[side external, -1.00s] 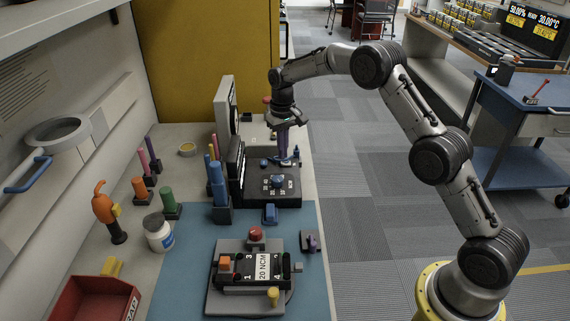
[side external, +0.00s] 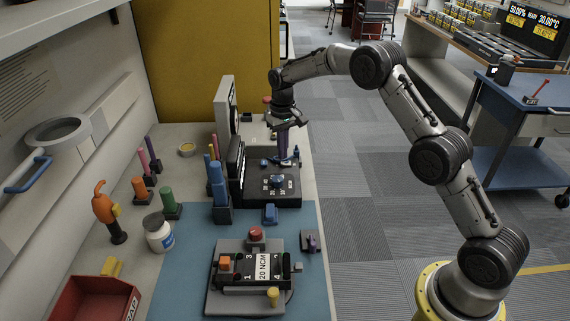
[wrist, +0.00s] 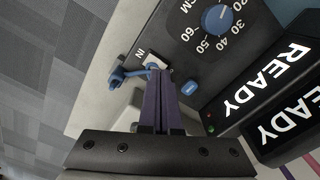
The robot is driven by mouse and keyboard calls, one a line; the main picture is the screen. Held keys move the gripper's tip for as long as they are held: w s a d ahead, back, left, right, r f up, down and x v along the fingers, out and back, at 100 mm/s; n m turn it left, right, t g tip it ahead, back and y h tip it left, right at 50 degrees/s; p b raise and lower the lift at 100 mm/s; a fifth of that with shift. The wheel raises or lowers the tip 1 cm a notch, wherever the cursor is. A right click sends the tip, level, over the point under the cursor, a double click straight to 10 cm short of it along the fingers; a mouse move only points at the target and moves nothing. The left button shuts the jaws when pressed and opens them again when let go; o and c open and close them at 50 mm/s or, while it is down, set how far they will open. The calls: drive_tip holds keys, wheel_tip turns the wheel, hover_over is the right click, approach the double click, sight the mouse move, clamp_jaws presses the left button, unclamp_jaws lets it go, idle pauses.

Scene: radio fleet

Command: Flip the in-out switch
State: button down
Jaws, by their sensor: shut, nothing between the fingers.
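The in-out switch (wrist: 153,66) shows in the wrist view as a small blue lever beside the IN label on a dark control box (wrist: 190,35). The tips of my gripper (wrist: 162,75) are at this switch, hiding part of it. I cannot tell whether they touch it. My gripper's purple fingers are shut with nothing between them. In the side view, my gripper (side external: 283,156) points down over the back right part of the box (side external: 255,188), and the switch is too small to make out clearly there.
A blue knob (wrist: 217,18) and a blue button (wrist: 190,87) are near the fingers. Lit READY displays (wrist: 268,75) stand beside them. A blue lever-like part (wrist: 118,76) sticks out at the box's edge. A 20 NCM unit (side external: 262,268) sits on the blue mat (side external: 185,285).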

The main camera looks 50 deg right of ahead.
sight(282, 162)
drive_tip(key=shift+f, duration=0.85)
idle(0.3)
drive_tip(key=shift+r, duration=3.55)
